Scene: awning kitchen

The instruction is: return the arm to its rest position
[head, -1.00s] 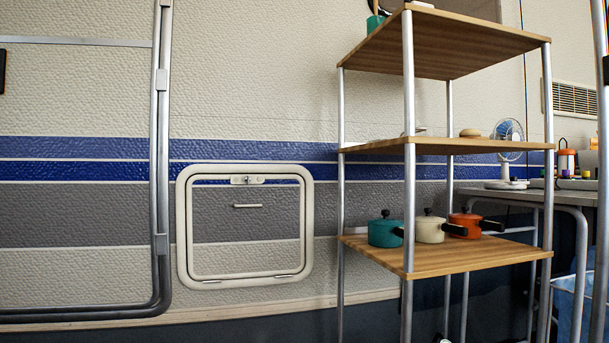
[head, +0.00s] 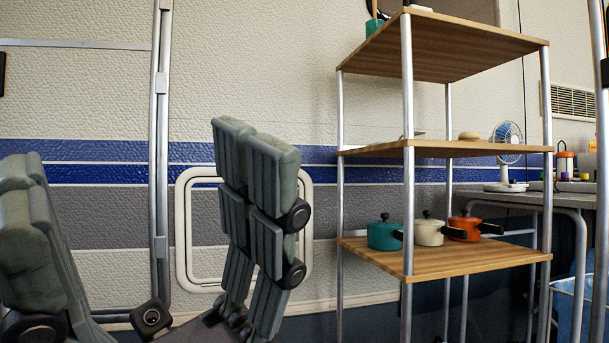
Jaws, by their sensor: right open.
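My right gripper (head: 138,158) stands large and close in the lower left of the head view, its grey padded fingers pointing up. It is open and empty, with a wide gap between the fingers. One finger is cut off by the left edge. The other stands in front of the hatch in the wall and hides part of it. The rest of my right arm is below the picture. My left gripper is not in view.
A wooden shelf rack (head: 472,262) with metal posts stands right of the gripper, apart from it. It holds a teal pot (head: 382,236), a cream pot (head: 428,232) and an orange pot (head: 464,228). A fan (head: 508,140) stands on a table behind.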

